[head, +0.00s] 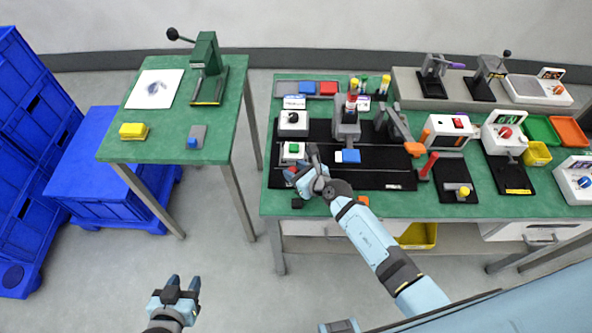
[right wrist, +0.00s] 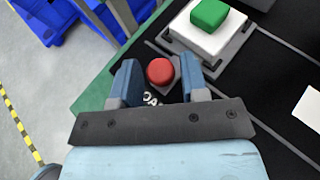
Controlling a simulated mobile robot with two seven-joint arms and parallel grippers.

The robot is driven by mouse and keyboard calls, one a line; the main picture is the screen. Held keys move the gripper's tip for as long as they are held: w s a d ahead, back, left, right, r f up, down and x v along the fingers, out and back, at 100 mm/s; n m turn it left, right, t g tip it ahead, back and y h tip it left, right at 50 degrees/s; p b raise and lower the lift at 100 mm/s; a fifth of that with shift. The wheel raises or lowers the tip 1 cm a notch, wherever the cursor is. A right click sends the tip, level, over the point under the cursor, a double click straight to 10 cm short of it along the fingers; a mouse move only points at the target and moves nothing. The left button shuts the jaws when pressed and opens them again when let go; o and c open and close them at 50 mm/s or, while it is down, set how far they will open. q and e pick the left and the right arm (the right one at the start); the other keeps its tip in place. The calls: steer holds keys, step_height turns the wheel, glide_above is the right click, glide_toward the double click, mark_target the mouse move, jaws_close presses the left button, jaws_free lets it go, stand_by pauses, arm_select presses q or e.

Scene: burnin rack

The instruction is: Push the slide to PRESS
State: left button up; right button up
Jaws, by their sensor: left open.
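A round red knob (right wrist: 160,70) on a small grey piece shows in the right wrist view, beside a white box with a green button. White letters, partly hidden, read "OA" just below the knob; the word PRESS is not legible. I take this knob to be on the slide, though its body is mostly hidden. My right gripper (right wrist: 161,82) is open, with one blue finger on each side of the knob; I cannot tell if they touch it. In the head view my right gripper (head: 301,178) is low at the black board's left end. My left gripper (head: 176,286) is open and empty above the floor.
The green button box (head: 292,152) stands close behind the right gripper. A blue and white block (head: 348,156) sits on the black board (head: 385,181). A grey press-like stand (head: 346,128) rises behind it. A side table (head: 170,115) stands left, across a floor gap.

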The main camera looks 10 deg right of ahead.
jaws_close()
steer(key=shift+s+d, duration=0.2)
steer(key=shift+d, duration=0.55)
steer(key=shift+s+d, duration=0.25)
steer(key=shift+d, duration=0.45)
steer(key=shift+s+d, duration=0.2)
steer(key=shift+d, duration=0.55)
steer(key=shift+o, duration=1.5)
jaws_free()
steer(key=shift+a, duration=0.1)
steer(key=shift+s, duration=0.1)
steer(key=v, duration=1.3)
steer(key=shift+s+d, duration=0.2)
steer(key=shift+d, duration=0.05)
steer(key=shift+o, duration=0.2)
steer(key=shift+r, duration=0.1)
